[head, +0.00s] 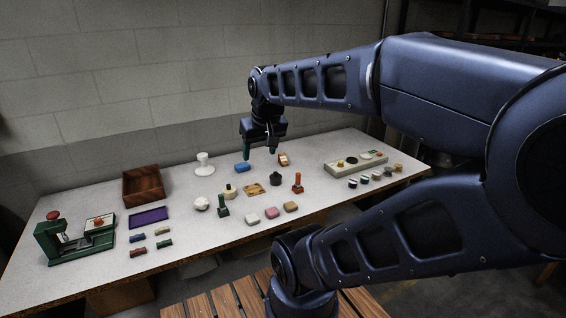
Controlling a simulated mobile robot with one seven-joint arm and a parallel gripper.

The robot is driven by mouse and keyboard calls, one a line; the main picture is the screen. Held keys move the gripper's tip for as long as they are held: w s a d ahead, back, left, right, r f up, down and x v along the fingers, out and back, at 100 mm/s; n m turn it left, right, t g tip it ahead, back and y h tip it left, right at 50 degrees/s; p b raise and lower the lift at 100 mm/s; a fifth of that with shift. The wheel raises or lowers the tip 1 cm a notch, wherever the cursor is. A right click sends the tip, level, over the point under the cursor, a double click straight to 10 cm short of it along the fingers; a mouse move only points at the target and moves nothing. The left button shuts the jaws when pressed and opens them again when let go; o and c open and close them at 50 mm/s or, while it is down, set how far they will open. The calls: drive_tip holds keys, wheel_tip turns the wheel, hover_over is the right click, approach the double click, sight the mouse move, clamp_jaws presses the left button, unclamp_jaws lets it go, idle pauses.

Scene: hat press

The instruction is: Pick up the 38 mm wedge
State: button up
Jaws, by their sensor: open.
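My gripper (259,151) hangs over the back middle of the table, pointing down, its two dark green fingertips apart and nothing seen between them. I cannot tell which piece is the 38 mm wedge; no size marking is readable. A blue block (242,168) lies just below the left fingertip in the picture. A small orange-brown piece with a pale top (284,159) lies right of the right fingertip. A white block (252,219), a pink block (271,213) and a tan block (291,207) lie in a row near the front edge.
The table (325,200) also holds a green press (75,240), a wooden tray (142,186), a purple mat (148,217), a white stand (204,165), a green-handled stamp (223,207), a red-handled stamp (297,183) and a control panel (345,164). Several small cups stand at right.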

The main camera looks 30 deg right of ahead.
drive_tip(key=w+d+r, duration=0.1)
drive_tip(key=w+d, duration=0.3)
drive_tip(key=w, duration=1.1)
drive_tip(key=m, duration=0.1)
hover_over(282, 156)
drive_tip(key=s, duration=0.4)
wheel_tip(282, 156, down, 26)
drive_tip(key=x, duration=0.5)
drive_tip(key=shift+w+d+f, duration=0.25)
drive_tip(key=shift+w, duration=0.05)
drive_tip(key=shift+x, duration=2.65)
drive_tip(key=shift+s+a, duration=0.1)
drive_tip(key=shift+s, duration=0.05)
drive_tip(key=c, duration=1.1)
drive_tip(key=shift+r, duration=0.1)
